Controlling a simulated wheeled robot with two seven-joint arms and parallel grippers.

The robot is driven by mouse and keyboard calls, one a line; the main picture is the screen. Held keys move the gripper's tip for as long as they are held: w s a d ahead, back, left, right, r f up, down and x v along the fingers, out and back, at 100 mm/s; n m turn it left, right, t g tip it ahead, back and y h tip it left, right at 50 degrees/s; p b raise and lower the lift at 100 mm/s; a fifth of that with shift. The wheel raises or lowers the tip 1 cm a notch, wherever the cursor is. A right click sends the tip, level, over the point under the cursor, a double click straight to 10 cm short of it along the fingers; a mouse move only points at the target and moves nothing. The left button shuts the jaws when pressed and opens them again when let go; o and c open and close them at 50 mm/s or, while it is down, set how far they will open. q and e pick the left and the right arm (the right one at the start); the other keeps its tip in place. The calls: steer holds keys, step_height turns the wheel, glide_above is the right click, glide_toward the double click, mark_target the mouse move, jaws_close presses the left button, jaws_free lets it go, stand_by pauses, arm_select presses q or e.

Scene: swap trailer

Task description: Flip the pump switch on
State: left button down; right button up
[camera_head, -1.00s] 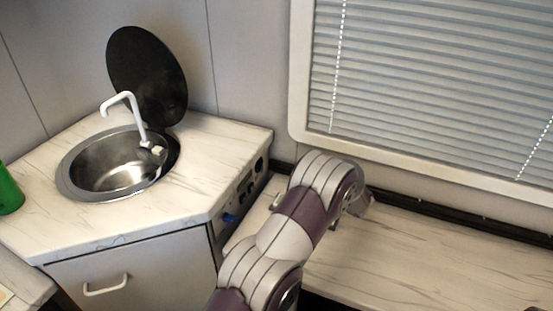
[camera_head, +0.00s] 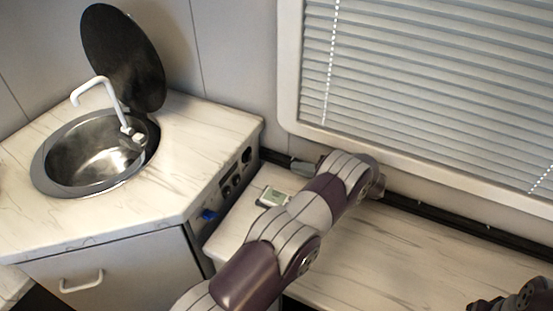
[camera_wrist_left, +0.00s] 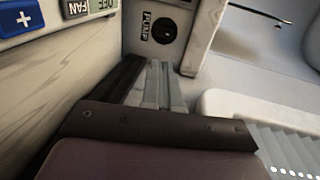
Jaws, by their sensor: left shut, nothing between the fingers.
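The pump switch is a black round part (camera_wrist_left: 164,30) beside a PUMP label on a pale panel, at the top of the left wrist view. In the head view, the dark controls sit on the side panel (camera_head: 228,183) of the sink cabinet; the pump switch seems to be the far one (camera_head: 246,156). My left gripper (camera_wrist_left: 157,68) is shut and empty, its fingers pointing at the panel just below the switch, with a gap seeming to remain. In the head view the left gripper (camera_head: 301,168) shows small beyond the wrist, right of the panel. The switch's position is unclear.
A small device with a display (camera_head: 273,197) lies on the bench (camera_head: 400,245). The window blind (camera_head: 420,80) is behind. Part of my right arm shows at bottom right.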

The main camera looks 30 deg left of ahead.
mark_target(249, 156)
arm_select(q)
steer(key=a, duration=0.4)
steer(key=s+a+p, duration=0.1)
steer(key=a, duration=0.3)
steer(key=a+f+p, duration=0.1)
steer(key=a, duration=0.4)
steer(key=shift+s, duration=0.25)
